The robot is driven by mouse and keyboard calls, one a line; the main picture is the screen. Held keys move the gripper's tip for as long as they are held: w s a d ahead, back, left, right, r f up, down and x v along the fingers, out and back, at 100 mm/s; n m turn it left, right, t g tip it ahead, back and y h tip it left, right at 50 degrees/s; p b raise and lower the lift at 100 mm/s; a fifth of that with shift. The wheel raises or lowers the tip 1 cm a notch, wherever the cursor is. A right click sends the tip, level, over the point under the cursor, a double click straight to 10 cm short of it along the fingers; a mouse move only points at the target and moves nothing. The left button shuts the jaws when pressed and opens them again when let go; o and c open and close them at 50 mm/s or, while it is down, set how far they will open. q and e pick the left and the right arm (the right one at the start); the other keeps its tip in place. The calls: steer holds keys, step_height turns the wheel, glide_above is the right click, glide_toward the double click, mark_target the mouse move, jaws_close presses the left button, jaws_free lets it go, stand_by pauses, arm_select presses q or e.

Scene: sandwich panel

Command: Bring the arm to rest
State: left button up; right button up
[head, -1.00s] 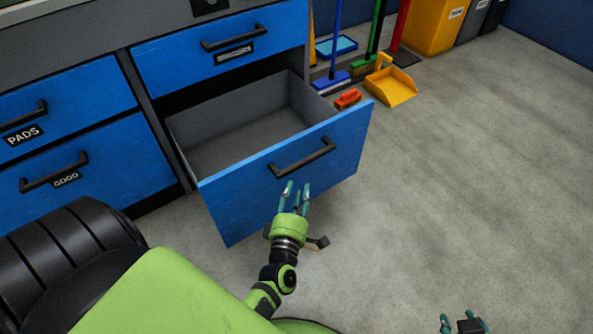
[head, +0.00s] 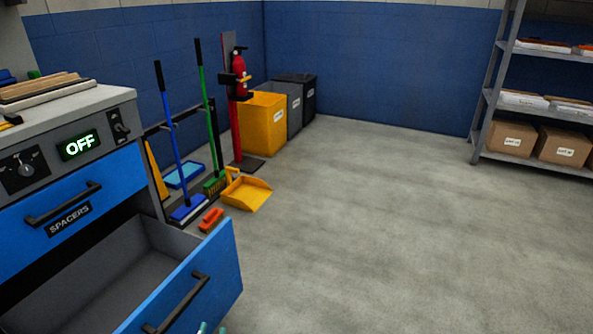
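The blue drawer (head: 222,268) at the lower left is pulled open, and its grey inside looks empty where it shows. A black handle (head: 178,303) is on its front. Only the teal fingertips of my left gripper (head: 212,329) show at the bottom edge, just in front of the drawer front and below the handle. The tips are apart with nothing seen between them. The rest of that gripper and its arm are out of frame. My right gripper is not in view.
A shut drawer labelled SPACERS (head: 120,185) and a panel reading OFF (head: 80,145) are above. Brooms, a yellow dustpan (head: 246,194), a red brush (head: 211,219) and a yellow bin (head: 264,122) stand behind. A shelf rack (head: 486,105) is at the right. The floor between is clear.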

arm_select(q)
steer(key=s+d+r+m+g+h, duration=0.25)
steer(key=s+m+g, duration=0.55)
steer(key=s+m, duration=0.6)
steer(key=s+f+m+g+y+p, duration=0.1)
steer(key=s+f+m+g+p, duration=0.25)
steer(key=f+p, duration=1)
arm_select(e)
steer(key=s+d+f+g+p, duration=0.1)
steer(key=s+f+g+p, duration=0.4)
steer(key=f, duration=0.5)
arm_select(q)
steer(key=s+a+g+p, duration=0.2)
steer(key=s+p, duration=0.3)
steer(key=s, duration=0.5)
steer(key=s+a+r+n+g+p, duration=0.1)
steer(key=s+a+g+p, duration=0.1)
steer(key=s+p, duration=0.4)
steer(key=s+a, duration=0.1)
steer(key=s, duration=0.2)
steer(key=shift+s+r+y, duration=0.15)
steer(key=shift+s+y, duration=0.2)
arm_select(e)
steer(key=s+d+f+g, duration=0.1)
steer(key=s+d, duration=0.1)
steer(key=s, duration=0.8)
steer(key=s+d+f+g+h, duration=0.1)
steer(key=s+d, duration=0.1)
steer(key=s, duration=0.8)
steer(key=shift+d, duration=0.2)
